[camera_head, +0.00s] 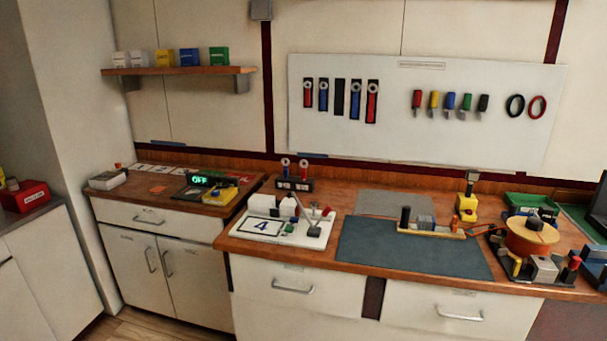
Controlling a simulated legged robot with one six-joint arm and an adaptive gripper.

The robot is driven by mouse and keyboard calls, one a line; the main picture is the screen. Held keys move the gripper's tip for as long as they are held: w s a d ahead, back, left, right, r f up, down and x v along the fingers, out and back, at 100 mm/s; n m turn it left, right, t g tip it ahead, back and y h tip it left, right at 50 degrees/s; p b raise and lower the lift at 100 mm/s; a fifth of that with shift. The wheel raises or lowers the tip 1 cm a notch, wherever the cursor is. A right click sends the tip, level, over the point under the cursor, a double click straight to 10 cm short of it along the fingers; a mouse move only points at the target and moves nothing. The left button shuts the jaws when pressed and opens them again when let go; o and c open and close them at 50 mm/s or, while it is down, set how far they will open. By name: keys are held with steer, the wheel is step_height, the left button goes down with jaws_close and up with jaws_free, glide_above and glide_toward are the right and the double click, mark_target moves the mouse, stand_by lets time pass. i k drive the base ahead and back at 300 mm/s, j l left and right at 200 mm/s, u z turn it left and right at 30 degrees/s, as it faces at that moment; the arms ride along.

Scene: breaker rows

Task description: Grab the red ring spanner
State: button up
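Several spanner-like tools hang on dark backings on the white wall board (420,150). One red-handled tool (308,94) with a pale round top hangs at the far left of this row, and a longer red one (372,103) hangs at its right end. Blue-handled tools (323,97) hang between them, and one dark backing (339,98) looks bare. Two more upright tools with round heads (304,170) stand in a dark holder on the bench below. Which red tool is a ring spanner is too small to tell. My gripper is not in view.
The wooden bench (345,268) carries a grey mat (410,252), a white board marked 4 (262,227), an orange reel (530,237) and a yellow device (467,205). Screwdriver-like tools (465,103) and a red ring (537,106) hang further right. The mat's left half is clear.

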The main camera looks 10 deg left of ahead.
mark_target(304, 169)
steer(key=i+j, duration=0.2)
steer(key=j, duration=0.2)
steer(key=i+j+z, duration=0.1)
steer(key=i+j, duration=0.15)
steer(key=j, duration=0.2)
steer(key=i+j, duration=0.2)
steer(key=j, duration=0.2)
steer(key=i+j+z, duration=0.1)
steer(key=j, duration=0.35)
steer(key=i+j, duration=0.25)
steer(key=j, duration=0.2)
steer(key=i+j+z, duration=0.1)
steer(key=j, duration=0.3)
steer(key=i+j, duration=0.3)
steer(key=j, duration=0.2)
steer(key=i+j, duration=0.15)
steer(key=j, duration=0.3)
steer(key=z, duration=0.05)
